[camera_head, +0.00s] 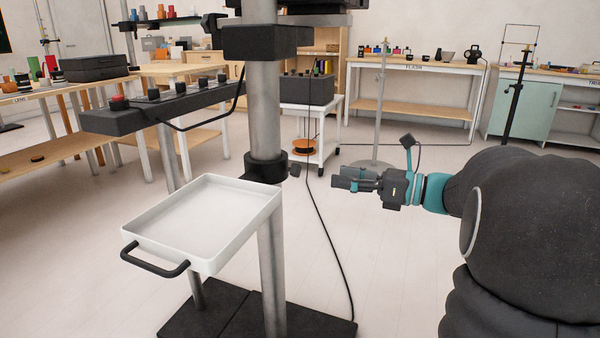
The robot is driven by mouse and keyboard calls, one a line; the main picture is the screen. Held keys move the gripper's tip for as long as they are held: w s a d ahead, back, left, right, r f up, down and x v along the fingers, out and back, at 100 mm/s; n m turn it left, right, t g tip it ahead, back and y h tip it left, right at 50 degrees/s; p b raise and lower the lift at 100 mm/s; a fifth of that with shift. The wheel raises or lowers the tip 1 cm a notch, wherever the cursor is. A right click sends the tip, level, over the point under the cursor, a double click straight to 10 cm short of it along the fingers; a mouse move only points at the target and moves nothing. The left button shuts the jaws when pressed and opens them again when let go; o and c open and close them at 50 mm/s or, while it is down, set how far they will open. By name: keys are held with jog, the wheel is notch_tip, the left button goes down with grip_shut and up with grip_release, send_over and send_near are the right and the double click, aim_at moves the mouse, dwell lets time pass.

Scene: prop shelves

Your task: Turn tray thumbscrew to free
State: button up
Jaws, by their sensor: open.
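The white tray (204,219) with a black handle (154,262) is held on a grey metal post (264,110). A black collar (265,168) sits around the post at the tray's back corner. A small dark knob (295,170), which looks like the thumbscrew, sticks out to the right of the collar. My gripper (345,179) is to the right of the knob, pointing left towards it, with a gap between them. It is open, and nothing shows between its fingers.
A black arm with several knobs (160,105) reaches left from the post above the tray. A black cable (318,215) hangs to the floor beside the post. A white cart (318,125) and a thin stand (378,110) are behind. Open floor lies between.

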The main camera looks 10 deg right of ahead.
aim_at(299, 169)
jog(key=b+x, duration=0.1)
jog(key=x, duration=0.9)
jog(key=shift+c, duration=0.2)
grip_shut()
